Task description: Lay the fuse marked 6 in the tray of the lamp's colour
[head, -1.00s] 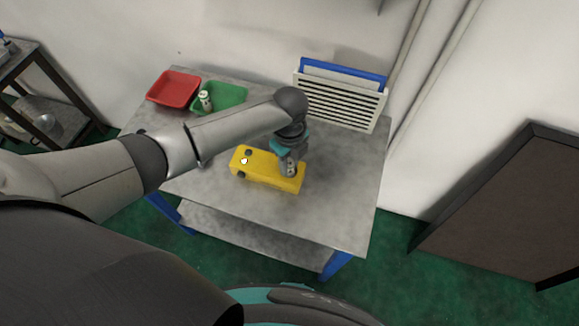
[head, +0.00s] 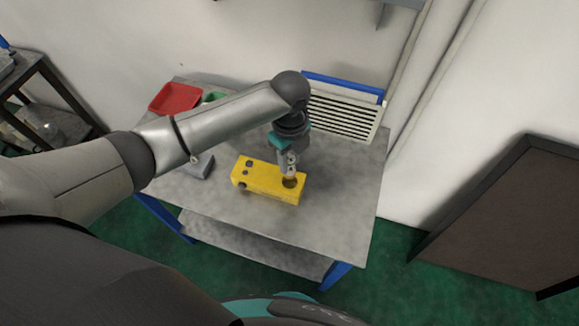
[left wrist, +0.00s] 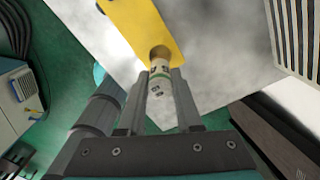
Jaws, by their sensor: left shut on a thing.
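A yellow block (head: 262,184) with dark round holes lies on the grey table. My left gripper (head: 290,165) is over its right end, shut on a fuse. In the left wrist view the fuse (left wrist: 160,82) is pale with a green band and dark marks I cannot read, between the fingers (left wrist: 160,88). Its far end is at the hole in the yellow block (left wrist: 145,22); I cannot tell if it is inside. The red tray (head: 175,97) is at the back left. The green tray (head: 212,97) is mostly hidden by my left arm. I cannot make out the lamp's colour.
A grey object (head: 201,166) stands left of the block, partly behind my arm. A white slatted panel with a blue bar (head: 342,110) stands at the table's back right. The table right of the block is clear. A dark-framed brown panel (head: 505,215) is at far right.

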